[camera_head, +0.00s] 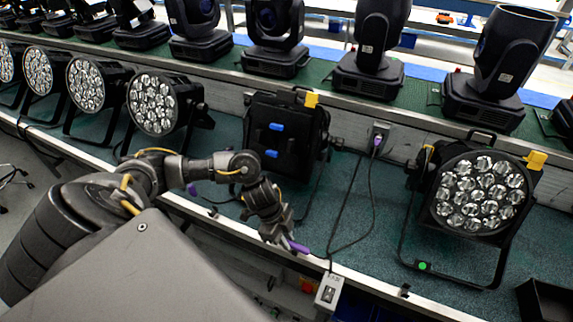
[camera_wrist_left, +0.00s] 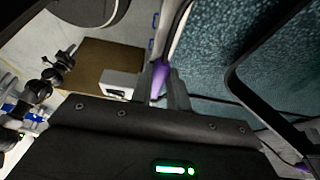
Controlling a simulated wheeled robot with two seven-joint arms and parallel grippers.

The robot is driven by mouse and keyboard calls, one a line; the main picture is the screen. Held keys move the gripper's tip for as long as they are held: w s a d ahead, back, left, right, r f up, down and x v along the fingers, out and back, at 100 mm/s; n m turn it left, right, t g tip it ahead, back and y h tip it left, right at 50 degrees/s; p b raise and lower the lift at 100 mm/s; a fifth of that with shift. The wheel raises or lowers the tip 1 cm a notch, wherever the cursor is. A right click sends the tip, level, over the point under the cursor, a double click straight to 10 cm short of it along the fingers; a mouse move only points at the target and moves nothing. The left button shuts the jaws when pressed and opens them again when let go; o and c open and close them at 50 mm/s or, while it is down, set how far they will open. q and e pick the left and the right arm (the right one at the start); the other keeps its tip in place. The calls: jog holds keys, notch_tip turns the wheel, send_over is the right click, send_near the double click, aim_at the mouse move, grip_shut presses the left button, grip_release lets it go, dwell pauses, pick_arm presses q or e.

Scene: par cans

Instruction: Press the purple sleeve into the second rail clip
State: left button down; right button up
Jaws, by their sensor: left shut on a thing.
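A purple sleeve (camera_head: 299,247) on a black cable is at the front edge of the bench, at the fingertips of my left gripper (camera_head: 287,240). In the left wrist view the sleeve (camera_wrist_left: 160,78) sits between the two fingers of the left gripper (camera_wrist_left: 162,92), which is shut on it. Small dark clips stand on the front rail: one (camera_head: 213,211) left of the gripper, another (camera_head: 404,290) to its right. I cannot tell which counts as the second, and the gripper may hide another. My right gripper is not in view.
A switch box (camera_head: 328,291) hangs just below the rail near the gripper. A black par can (camera_head: 287,130) stands behind the arm; a lit-face par can (camera_head: 480,193) stands at right. A purple plug (camera_head: 377,142) is in the back wall outlet. Loose cable crosses the green bench top.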

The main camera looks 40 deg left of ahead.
pick_arm(q)
jog(key=shift+p, duration=0.35)
dwell(0.3)
jog(key=shift+f+b, duration=0.4)
jog(key=shift+f, duration=0.3)
dwell(0.7)
jog(key=shift+s+f, duration=0.2)
jog(key=shift+f, duration=0.15)
dwell(0.4)
jog(key=c, duration=1.3)
grip_release()
jog(key=shift+w, duration=0.15)
jog(key=shift+w+r, duration=0.1)
jog(key=shift+w, duration=0.05)
jog(key=v, duration=1)
jog(key=shift+a+r, duration=0.25)
